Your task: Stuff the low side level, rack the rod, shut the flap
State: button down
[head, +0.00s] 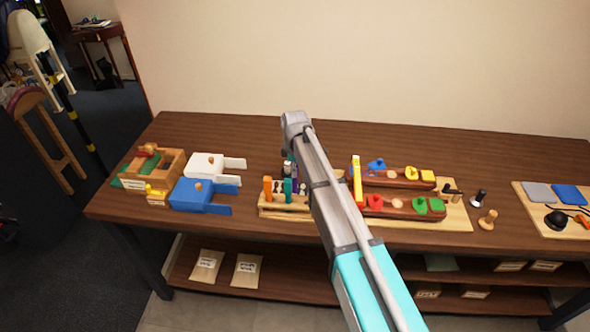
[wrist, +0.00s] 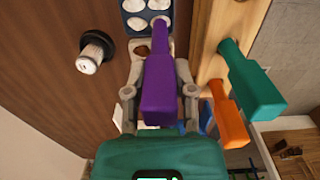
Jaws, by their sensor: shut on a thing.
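In the wrist view my gripper (wrist: 160,75) is shut on a purple-handled tool (wrist: 161,92), which may be the rod. The handle lies between the fingers and its narrower end points toward a blue tray (wrist: 127,22) with several white lumps in its hollows. I cannot tell whether the tool touches the tray. A wooden rack (wrist: 207,62) holds a teal handle (wrist: 252,82) and an orange handle (wrist: 228,115). In the head view the rack (head: 284,208) is at mid-table, and my arm hides most of the gripper and the tray. No flap or low side is clearly identifiable.
The back of the table (head: 220,130) is clear.

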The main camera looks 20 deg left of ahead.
jog(key=shift+f+b, duration=0.55)
dwell(1.9)
jog(key=shift+r, duration=0.2)
jog(key=shift+r+p, duration=3.3)
jog(key=shift+p, duration=0.25)
notch_tip(320, 180, up, 3)
jog(key=p, duration=0.3)
jog(key=shift+w+d, duration=0.1)
jog(key=shift+d, duration=0.05)
